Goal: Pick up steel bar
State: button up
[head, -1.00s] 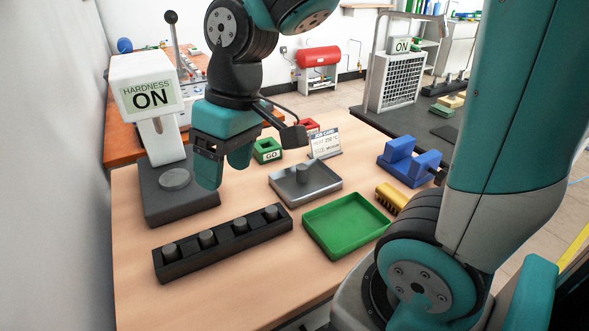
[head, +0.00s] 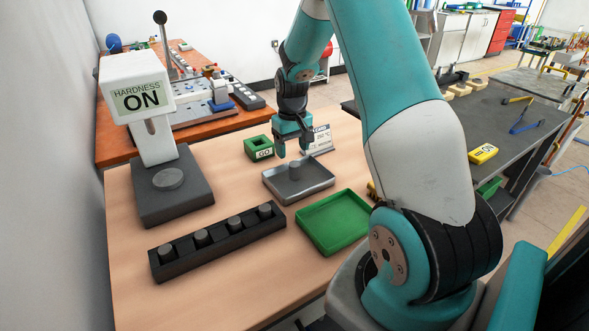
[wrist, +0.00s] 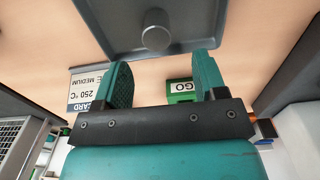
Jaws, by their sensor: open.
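A short grey steel bar (head: 295,171) stands upright in a shallow grey metal tray (head: 318,183) on the wooden bench. In the wrist view the bar (wrist: 155,33) shows end-on inside the tray (wrist: 100,30), beyond the fingertips and roughly between them. More grey bars, such as one nearby (head: 234,223), stand in the slots of a black rack (head: 184,262) at the front left. My gripper (head: 293,151) is open and empty, pointing down just above and behind the tray. Its two teal fingers also show in the wrist view (wrist: 163,70), apart from the bar.
A green tray (head: 338,246) lies right of the rack. A green GO block (head: 258,147) and a white job card (head: 322,138) stand close to my gripper. The hardness tester (head: 140,95) stands at the left. Bare bench lies around the rack.

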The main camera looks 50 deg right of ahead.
aim_at(295, 164)
jog(key=f, duration=0.2)
jog(key=f+p, duration=0.1)
jog(key=f, duration=0.3)
jog(key=shift+s+d+p, duration=0.1)
jog(key=shift+s+p, duration=0.2)
jog(key=shift+f, duration=0.5)
grip_shut()
jog(key=shift+r, duration=0.1)
notch_tip(295, 164, up, 20)
jog(key=b, duration=0.2)
